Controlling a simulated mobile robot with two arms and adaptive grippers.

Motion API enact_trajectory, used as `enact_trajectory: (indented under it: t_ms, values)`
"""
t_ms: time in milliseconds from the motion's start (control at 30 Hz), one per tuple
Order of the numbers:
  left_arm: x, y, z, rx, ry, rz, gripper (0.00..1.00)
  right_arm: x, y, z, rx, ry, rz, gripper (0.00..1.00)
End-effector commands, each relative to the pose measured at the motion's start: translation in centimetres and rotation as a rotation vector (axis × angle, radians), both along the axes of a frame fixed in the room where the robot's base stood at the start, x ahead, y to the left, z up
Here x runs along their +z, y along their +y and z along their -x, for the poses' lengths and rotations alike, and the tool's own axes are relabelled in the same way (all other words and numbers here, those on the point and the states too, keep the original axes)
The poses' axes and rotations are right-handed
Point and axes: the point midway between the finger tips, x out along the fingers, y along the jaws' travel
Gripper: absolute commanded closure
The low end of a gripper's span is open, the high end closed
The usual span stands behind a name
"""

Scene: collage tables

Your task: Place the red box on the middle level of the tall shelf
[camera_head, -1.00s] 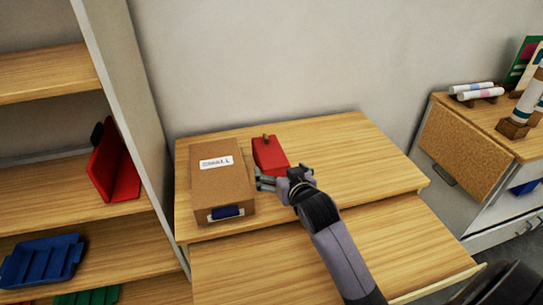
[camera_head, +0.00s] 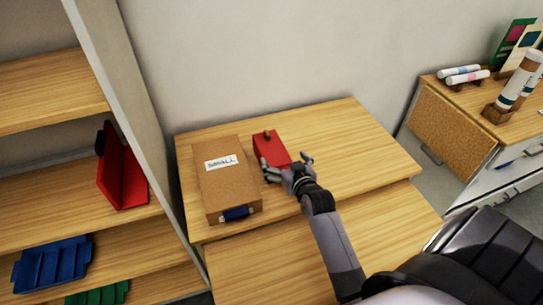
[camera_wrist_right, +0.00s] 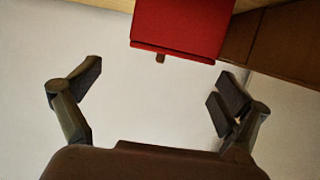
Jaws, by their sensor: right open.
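The red box (camera_head: 268,147), with a small brown knob at its far end, lies on the wooden table top (camera_head: 345,140), just right of a cardboard box. My right gripper (camera_head: 286,163) is open and empty at the box's near end, its fingers spread towards it. In the right wrist view the red box (camera_wrist_right: 180,25) is at the top, beyond the open fingers (camera_wrist_right: 160,84) and apart from them. The tall shelf (camera_head: 75,190) stands at the left; a level in view holds a red tray-like piece (camera_head: 122,175). My left gripper is not in view.
The cardboard box (camera_head: 222,180) marked SMALL sits close to the left of the red box. A blue tray (camera_head: 52,263) and a green one (camera_head: 98,295) are lower on the shelf. The shelf's side panel (camera_head: 125,110) borders the table. The table's right part is clear.

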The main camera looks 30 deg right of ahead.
Motion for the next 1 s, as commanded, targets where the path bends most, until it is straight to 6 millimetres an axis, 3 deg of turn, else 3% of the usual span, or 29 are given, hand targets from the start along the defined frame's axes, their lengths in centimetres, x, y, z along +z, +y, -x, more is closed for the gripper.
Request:
enact_trajectory:
  t_ms: [300, 700, 1000]
  values:
    - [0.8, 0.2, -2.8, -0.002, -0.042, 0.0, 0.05, -0.6, -0.4, -2.2, 0.001, 0.0, -0.001, 0.05]
    - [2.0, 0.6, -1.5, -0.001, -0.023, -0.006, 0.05, -2.0, -0.7, -6.4, 0.0, 0.001, -0.001, 0.05]
    - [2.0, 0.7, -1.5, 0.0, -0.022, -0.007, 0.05, -2.2, -0.8, -6.7, -0.001, 0.0, 0.0, 0.05]
